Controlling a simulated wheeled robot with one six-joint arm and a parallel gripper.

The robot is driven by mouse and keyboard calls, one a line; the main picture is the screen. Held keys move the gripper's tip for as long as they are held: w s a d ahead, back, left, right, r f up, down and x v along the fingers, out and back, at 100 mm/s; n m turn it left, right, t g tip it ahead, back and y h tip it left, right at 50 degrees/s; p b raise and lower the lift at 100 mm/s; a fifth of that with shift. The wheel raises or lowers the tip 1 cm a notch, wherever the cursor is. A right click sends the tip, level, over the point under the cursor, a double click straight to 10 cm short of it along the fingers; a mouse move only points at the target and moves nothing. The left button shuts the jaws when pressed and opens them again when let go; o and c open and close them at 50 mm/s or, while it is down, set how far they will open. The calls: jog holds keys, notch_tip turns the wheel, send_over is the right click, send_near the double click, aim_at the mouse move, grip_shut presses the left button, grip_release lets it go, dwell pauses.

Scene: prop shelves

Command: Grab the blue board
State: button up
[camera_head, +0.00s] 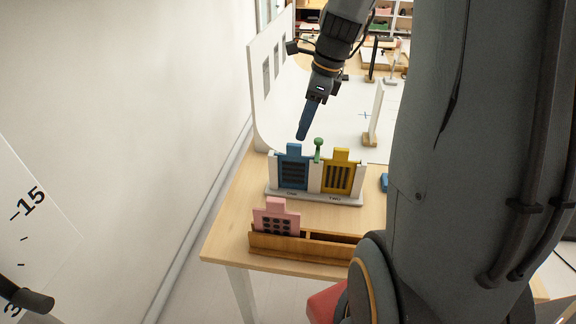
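The blue board (293,171) stands upright in the left slot of a white stand (315,196), with dark slats on its face and a tab on top. My gripper (302,135) comes down from the top of the view, its blue-grey fingers pointing down, just above and slightly right of the board's tab in the picture. It appears apart from the board. The fingers are seen edge-on, so their opening cannot be made out.
A yellow board (341,174) stands in the stand's right slot, with a green knob (319,144) between the boards. In front, a wooden rack (283,243) holds a pink board (274,217). A white curved backdrop (275,85) rises behind. My arm blocks the right side.

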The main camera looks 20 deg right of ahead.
aim_at(292, 155)
jog(key=w+f+b, duration=0.1)
jog(key=f+b, duration=0.1)
jog(key=w+f+b, duration=0.1)
jog(key=f+b, duration=0.1)
jog(key=w+f+b, duration=0.1)
jog(key=f+b, duration=0.1)
jog(key=f, duration=0.1)
jog(key=shift+p+x, duration=0.5)
jog(key=shift+x, duration=3.4)
jog(key=shift+a, duration=0.1)
grip_shut()
jog(key=shift+r, duration=0.15)
